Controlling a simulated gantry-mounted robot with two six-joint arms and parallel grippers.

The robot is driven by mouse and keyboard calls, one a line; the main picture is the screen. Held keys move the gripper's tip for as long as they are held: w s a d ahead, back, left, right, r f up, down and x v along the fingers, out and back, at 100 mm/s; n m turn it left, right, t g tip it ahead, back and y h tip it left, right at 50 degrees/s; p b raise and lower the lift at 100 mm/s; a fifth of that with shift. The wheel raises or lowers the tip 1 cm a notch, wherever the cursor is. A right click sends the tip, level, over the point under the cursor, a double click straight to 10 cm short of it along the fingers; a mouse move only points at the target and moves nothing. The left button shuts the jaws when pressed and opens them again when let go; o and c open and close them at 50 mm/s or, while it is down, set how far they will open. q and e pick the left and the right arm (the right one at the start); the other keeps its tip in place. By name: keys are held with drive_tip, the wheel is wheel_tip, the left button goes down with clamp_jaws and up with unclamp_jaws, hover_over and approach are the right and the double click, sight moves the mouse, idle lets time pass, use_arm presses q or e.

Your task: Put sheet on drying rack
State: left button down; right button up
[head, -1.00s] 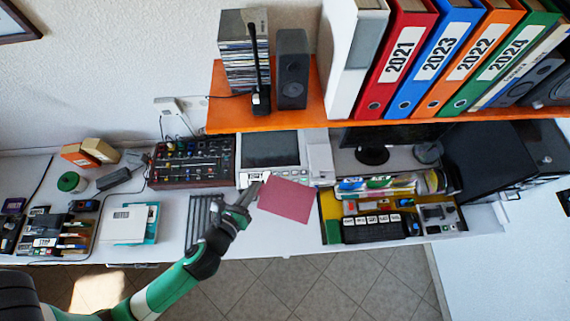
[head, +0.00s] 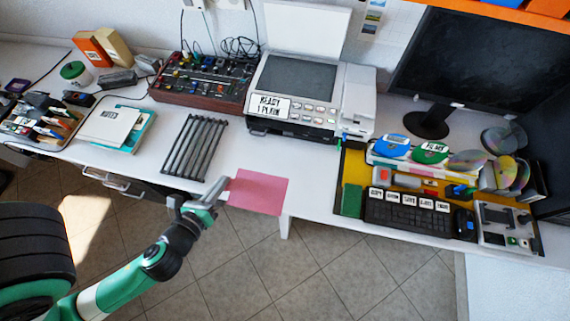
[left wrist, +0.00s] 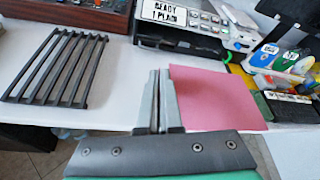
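The pink sheet (head: 258,192) hangs flat in the air over the table's front edge, below the printer in the head view. My left gripper (head: 222,187) is shut on the sheet's left edge. In the left wrist view its two fingers (left wrist: 160,98) are together and the sheet (left wrist: 215,97) spreads to their right. The drying rack, a dark slatted frame (head: 196,147), lies empty on the table, up and left of the gripper in the head view. It also shows at the left of the left wrist view (left wrist: 56,67). My right gripper is not in view.
A printer (head: 290,95) with a "READY 1 PLAIN" label stands behind the sheet. A control box with knobs (head: 203,80) stands behind the rack. A notes pad (head: 108,126) lies left of the rack. A yellow mat (head: 353,165) with a keyboard and discs lies to the right.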

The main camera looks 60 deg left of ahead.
sight(251, 167)
use_arm(q)
drive_tip(key=shift+a+f, duration=0.1)
drive_tip(key=shift+f, duration=0.55)
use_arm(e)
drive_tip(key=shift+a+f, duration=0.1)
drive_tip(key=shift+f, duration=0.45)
